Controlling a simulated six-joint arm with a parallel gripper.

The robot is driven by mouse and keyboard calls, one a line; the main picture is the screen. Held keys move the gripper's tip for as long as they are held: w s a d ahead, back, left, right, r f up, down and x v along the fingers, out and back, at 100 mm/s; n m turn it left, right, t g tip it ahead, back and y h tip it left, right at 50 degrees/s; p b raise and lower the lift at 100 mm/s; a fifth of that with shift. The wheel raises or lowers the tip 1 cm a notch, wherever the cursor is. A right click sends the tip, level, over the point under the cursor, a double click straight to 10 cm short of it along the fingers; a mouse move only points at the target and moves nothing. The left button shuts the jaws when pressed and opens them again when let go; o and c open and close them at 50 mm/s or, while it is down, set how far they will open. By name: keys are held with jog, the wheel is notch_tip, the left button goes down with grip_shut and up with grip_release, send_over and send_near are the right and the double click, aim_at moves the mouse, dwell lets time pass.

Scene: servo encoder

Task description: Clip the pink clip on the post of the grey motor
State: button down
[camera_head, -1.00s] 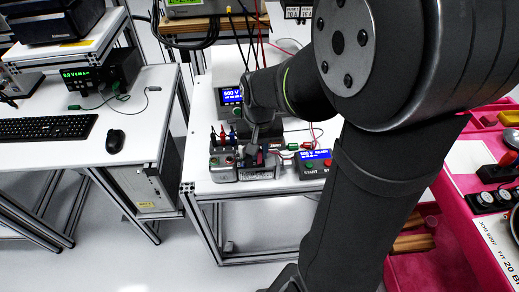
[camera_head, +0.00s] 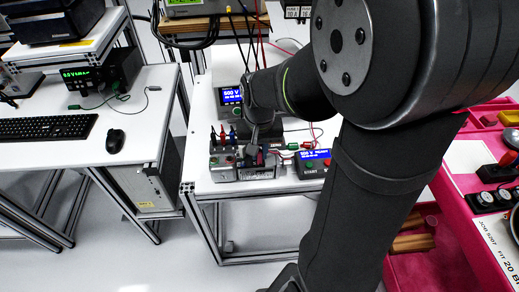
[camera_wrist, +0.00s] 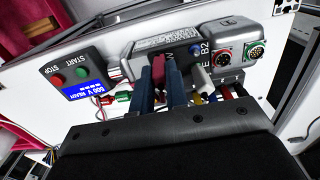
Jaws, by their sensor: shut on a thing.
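My gripper (camera_wrist: 161,88) is shut on the pink clip (camera_wrist: 159,65), seen between its two dark blue fingers in the wrist view. The clip's tip is right at the grey motor housing (camera_wrist: 121,54) with a printed label. The fingers hide the contact, so I cannot tell whether the clip touches or surrounds a post. In the head view my gripper (camera_head: 254,149) points down over the grey housing on the white bench, and the clip is too small to make out clearly.
A grey housing with round connectors (camera_wrist: 236,46) stands beside the labelled one. Several coloured leads (camera_wrist: 215,93) stand close to the fingers. A tester with START and STOP buttons (camera_wrist: 75,75) is on the other side. The bench's front is clear.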

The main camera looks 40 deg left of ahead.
jog(key=c, duration=1.3)
grip_release()
jog(key=shift+c, duration=0.2)
jog(key=shift+r, duration=3.45)
jog(key=w+a+r+n, duration=0.5)
jog(key=w+a+n, duration=0.3)
jog(key=n, duration=1)
jog(key=shift+w+a, duration=0.15)
jog(key=shift+w, duration=0.9)
